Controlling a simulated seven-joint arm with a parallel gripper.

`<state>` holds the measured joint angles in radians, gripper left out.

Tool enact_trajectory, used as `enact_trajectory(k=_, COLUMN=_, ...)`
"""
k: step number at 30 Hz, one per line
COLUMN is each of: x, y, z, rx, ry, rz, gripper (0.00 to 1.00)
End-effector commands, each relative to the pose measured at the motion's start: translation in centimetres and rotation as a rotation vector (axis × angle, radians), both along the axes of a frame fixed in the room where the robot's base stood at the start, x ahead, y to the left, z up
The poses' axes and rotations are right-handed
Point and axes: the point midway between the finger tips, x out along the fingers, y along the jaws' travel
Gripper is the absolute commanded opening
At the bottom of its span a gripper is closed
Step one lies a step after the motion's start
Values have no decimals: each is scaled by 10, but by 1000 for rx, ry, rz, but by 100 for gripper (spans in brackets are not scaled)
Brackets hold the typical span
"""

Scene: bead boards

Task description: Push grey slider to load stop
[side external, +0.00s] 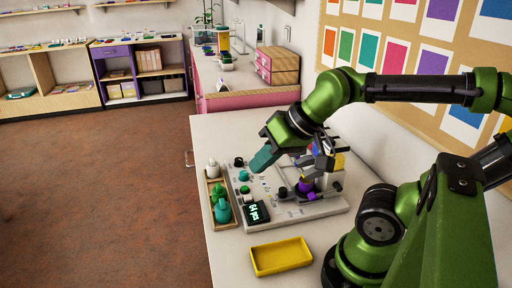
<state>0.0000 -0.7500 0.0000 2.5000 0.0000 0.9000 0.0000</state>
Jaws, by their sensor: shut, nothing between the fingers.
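A pale grey bead board (318,208) lies on the white table, with knobs, small fittings and a dark display (257,212) with green digits. My gripper (260,163) has teal fingers, shut and empty, angled down over the far left part of the board. A teal knob (244,175) and a black knob (239,162) stand left of the fingertips. I cannot tell whether the fingers touch the board. The grey slider and load stop are too small or hidden to pick out; my gripper covers part of the board's far side.
A yellow tray (281,257) lies in front. A device with a purple cylinder (306,186) rises at the board's right. The table is clear at the far left.

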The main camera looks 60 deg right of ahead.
Motion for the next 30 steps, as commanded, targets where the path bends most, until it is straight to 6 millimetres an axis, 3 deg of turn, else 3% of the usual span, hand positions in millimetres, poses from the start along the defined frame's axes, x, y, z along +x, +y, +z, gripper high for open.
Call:
enact_trajectory(k=4, x=0, y=0, z=0, rx=0, ry=0, rz=0, gripper=2)
enact_trajectory(k=10, x=10, y=-12, z=-10, rx=14, ry=62, rz=-38, gripper=32)
enact_trajectory(k=14, x=30, y=-49, z=-20, rx=61, ry=207, rz=-189, gripper=52)
enact_trajectory(k=18, x=42, y=-107, z=-33, rx=133, ry=415, rz=-503, gripper=53)
enact_trajectory(k=24, x=36, y=-178, z=-38, rx=186, ry=624, rz=-1010, gripper=53)
enact_trajectory(k=30, x=28, y=-181, z=-34, rx=226, ry=658, rz=-1175, gripper=53)
